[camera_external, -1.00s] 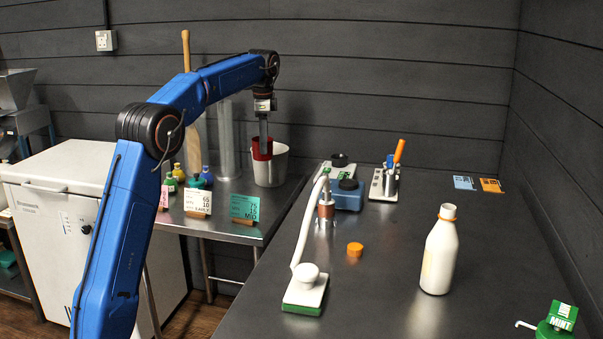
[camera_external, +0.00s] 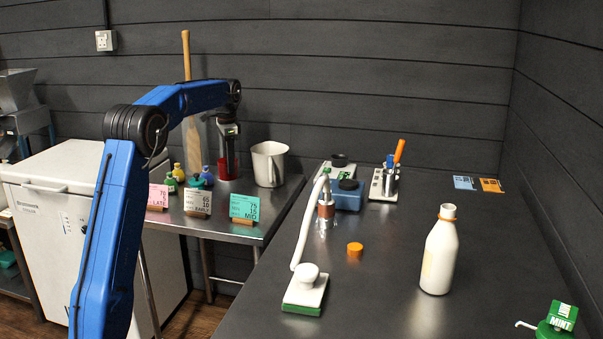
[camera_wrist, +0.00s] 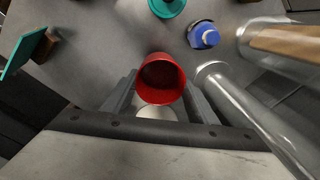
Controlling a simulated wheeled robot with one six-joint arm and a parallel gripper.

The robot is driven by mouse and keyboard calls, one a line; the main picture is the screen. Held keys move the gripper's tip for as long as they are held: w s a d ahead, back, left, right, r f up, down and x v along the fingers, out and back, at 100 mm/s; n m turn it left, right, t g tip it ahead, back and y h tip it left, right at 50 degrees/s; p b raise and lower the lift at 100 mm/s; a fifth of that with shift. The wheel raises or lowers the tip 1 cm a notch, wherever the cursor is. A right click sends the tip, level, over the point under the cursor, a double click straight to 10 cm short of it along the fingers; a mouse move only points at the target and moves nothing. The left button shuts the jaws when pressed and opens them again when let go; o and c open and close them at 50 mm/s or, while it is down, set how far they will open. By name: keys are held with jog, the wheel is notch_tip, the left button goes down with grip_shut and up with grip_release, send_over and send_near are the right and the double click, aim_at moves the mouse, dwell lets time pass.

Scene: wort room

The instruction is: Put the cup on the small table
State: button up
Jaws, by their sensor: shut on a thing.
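The red cup (camera_external: 228,169) is between the fingers of my gripper (camera_external: 229,160), low over the small metal table (camera_external: 221,207) at the back left. The wrist view shows the cup (camera_wrist: 161,72) upright, with its open mouth towards the camera. The gripper fingers (camera_wrist: 158,98) are shut on it from both sides. The cup's base is hard to make out, so I cannot tell whether it touches the tabletop.
A white jug (camera_external: 268,164) stands just right of the cup. Clear cylinders (camera_wrist: 250,115) and a blue-capped bottle (camera_wrist: 204,35) are close by. Price cards (camera_external: 244,207) line the table's front edge. The large dark table (camera_external: 380,270) holds a white bottle (camera_external: 439,255).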

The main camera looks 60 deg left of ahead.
jog(key=shift+f, duration=2.2)
jog(key=shift+f, duration=0.15)
jog(key=o, duration=1.1)
notch_tip(320, 180, up, 12)
jog(key=shift+d, duration=0.3)
